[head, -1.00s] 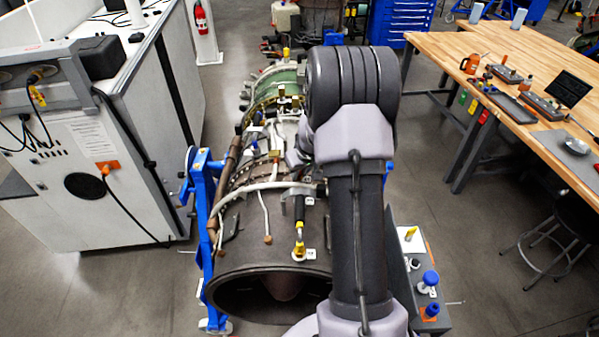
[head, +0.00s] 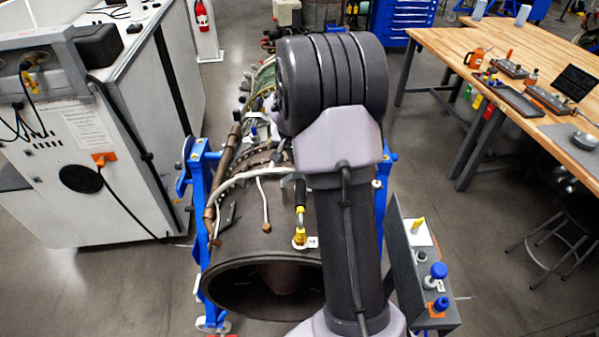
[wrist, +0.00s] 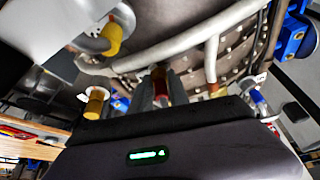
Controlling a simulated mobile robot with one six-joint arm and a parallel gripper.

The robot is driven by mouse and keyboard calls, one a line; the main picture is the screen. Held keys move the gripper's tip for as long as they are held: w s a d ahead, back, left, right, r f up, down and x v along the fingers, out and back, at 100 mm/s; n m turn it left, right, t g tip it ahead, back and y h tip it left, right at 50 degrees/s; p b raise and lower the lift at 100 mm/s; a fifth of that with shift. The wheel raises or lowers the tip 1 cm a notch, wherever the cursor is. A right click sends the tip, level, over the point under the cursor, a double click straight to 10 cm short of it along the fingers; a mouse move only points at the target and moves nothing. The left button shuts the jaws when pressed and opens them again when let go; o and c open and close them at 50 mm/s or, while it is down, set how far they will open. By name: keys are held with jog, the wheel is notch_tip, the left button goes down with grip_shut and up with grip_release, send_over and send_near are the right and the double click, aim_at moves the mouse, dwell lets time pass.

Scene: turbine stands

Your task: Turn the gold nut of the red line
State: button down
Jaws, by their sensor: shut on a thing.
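My gripper (wrist: 161,92) is near the bottom middle of the wrist view, with its two dark fingers closed on a small red-and-gold piece (wrist: 162,84). This looks like the gold nut at the end of the red line, but the fingers cover most of it. In the head view my arm hides the gripper and the nut. The engine (head: 240,245) lies in a blue stand, its round opening toward me.
A pale curved pipe (wrist: 185,52) runs close beyond the fingers. Yellow fittings (wrist: 96,102) sit to their left. A small panel (head: 436,300) with blue knobs stands right of the engine. A white cabinet (head: 120,210) is left, and a wooden table (head: 440,45) right.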

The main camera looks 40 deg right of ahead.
jog(key=m+b, duration=0.2)
jog(key=b, duration=0.1)
jog(key=m+g+b, duration=0.1)
jog(key=shift+w+a+f+m+h+b, duration=0.1)
jog(key=shift+w+f+m+h+b, duration=0.05)
jog(key=shift+f+m+h+b, duration=0.15)
jog(key=shift+w+r+m+g+b, duration=0.15)
jog(key=shift+m+g+b, duration=0.3)
jog(key=shift+m, duration=0.5)
jog(key=shift+s+r+m+g+b, duration=0.1)
jog(key=shift+m+g+b, duration=0.35)
jog(key=shift+m, duration=0.5)
jog(key=c, duration=1.2)
grip_release()
jog(key=shift+c, duration=0.2)
jog(key=p+v, duration=0.2)
jog(key=v, duration=1.5)
jog(key=shift+a+r+p, duration=0.15)
jog(key=shift+r+p, duration=0.05)
jog(key=shift+p, duration=0.2)
jog(key=shift+w, duration=0.15)
